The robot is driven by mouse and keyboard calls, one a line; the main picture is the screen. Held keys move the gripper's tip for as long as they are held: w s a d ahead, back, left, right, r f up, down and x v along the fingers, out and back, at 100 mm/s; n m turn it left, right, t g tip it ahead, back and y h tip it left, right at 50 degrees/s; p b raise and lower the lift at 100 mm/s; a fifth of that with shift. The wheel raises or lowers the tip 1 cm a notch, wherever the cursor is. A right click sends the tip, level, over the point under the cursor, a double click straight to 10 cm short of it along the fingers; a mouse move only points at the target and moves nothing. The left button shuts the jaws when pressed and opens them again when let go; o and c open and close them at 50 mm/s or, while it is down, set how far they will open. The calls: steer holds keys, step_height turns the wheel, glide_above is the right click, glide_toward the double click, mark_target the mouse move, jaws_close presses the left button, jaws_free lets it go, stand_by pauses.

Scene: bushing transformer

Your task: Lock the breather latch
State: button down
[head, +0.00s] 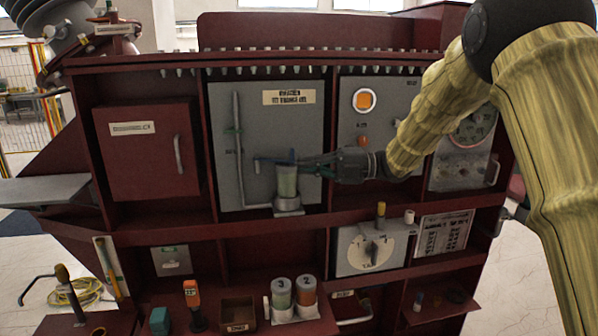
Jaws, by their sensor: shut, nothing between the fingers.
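The breather (287,182) is a clear upright cylinder with pale green contents. It sits in a grey bracket (288,206) at the foot of a grey panel in the middle of the red cabinet. A thin dark blue bar (272,160) crosses at its top and seems to be the latch; its exact position is hard to tell. My gripper (304,162) comes in from the right, level with the breather's top. Its fingers are shut with nothing between them, and their tips are close to the bar. Whether they touch it cannot be seen.
A grey pipe (238,150) runs down the panel left of the breather. A red door (150,152) is further left. A dial panel (371,246) is below right. Jars marked 3 (281,294) and 2 (306,291) stand on the lower shelf beside a brown box (238,314).

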steer(key=w+d+b, duration=0.1)
steer(key=w+d, duration=0.1)
steer(key=d, duration=0.4)
steer(key=shift+w+d+b, duration=0.2)
steer(key=shift+w+b, duration=0.1)
steer(key=shift+w, duration=0.05)
steer(key=shift+f, duration=0.1)
